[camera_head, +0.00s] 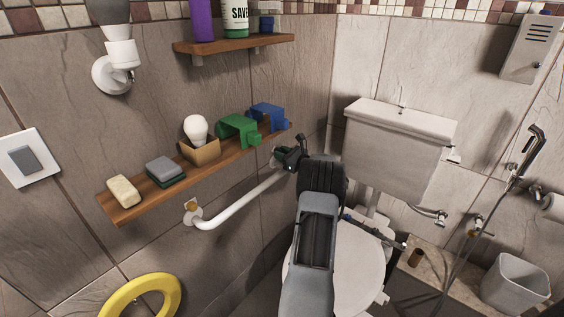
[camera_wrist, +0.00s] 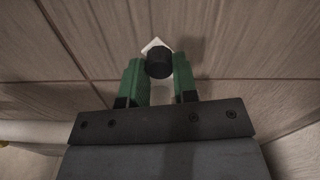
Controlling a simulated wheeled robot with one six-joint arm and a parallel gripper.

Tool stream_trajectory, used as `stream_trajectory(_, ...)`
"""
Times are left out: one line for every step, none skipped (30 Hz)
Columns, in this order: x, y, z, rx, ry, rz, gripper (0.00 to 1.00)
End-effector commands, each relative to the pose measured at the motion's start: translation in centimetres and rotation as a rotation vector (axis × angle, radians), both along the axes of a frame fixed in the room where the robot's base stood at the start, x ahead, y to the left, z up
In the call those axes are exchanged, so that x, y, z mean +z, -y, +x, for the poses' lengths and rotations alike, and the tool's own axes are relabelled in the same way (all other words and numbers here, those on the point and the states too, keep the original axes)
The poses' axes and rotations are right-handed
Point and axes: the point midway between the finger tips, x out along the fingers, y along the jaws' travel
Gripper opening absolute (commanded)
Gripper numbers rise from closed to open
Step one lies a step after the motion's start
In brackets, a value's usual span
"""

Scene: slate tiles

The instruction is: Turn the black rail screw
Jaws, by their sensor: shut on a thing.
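The white grab rail (camera_head: 245,200) is fixed to the tiled wall below the long shelf. My gripper (camera_head: 284,157) is at its far right end, by the wall. In the wrist view, my gripper's two green fingers (camera_wrist: 159,74) are shut on the black rail screw (camera_wrist: 159,62), one on each side of its round head. A pale plate (camera_wrist: 154,44) shows behind the screw. In the head view my gripper hides the screw. A brass-coloured screw (camera_head: 193,206) is at the rail's near left end.
The wooden shelf (camera_head: 225,165) above my gripper holds a sponge (camera_head: 123,190), a bulb in a box (camera_head: 196,130), and green (camera_head: 238,129) and blue (camera_head: 268,115) holders. The toilet (camera_head: 395,155) stands just right of my arm. A yellow ring (camera_head: 143,287) is at lower left.

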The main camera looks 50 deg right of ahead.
Motion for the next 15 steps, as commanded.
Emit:
stream_trajectory(-0.36, 0.03, 0.00, -0.001, 0.003, -0.027, 0.03)
stream_trajectory(-0.32, 0.03, 0.00, -0.001, 0.005, -0.043, 0.03)
stream_trajectory(-0.27, 0.04, 0.00, -0.001, 0.006, -0.062, 0.03)
stream_trajectory(-0.25, 0.04, 0.00, -0.001, 0.008, -0.075, 0.03)
stream_trajectory(-0.23, 0.05, 0.00, -0.002, 0.009, -0.087, 0.03)
stream_trajectory(-0.22, 0.05, 0.00, -0.002, 0.010, -0.102, 0.03)
stream_trajectory(-0.19, 0.05, 0.00, -0.002, 0.010, -0.111, 0.03)
stream_trajectory(-0.17, 0.05, 0.00, -0.002, 0.011, -0.120, 0.03)
stream_trajectory(-0.12, 0.05, 0.00, -0.001, 0.011, -0.131, 0.03)
stream_trajectory(-0.10, 0.06, 0.00, -0.001, 0.012, -0.137, 0.03)
stream_trajectory(-0.07, 0.05, 0.00, -0.001, 0.012, -0.143, 0.03)
stream_trajectory(-0.03, 0.05, 0.00, -0.001, 0.013, -0.149, 0.03)
stream_trajectory(-0.01, 0.05, 0.00, -0.001, 0.013, -0.153, 0.03)
stream_trajectory(0.01, 0.05, 0.00, -0.001, 0.014, -0.156, 0.03)
stream_trajectory(0.04, 0.05, 0.00, -0.001, 0.014, -0.160, 0.03)
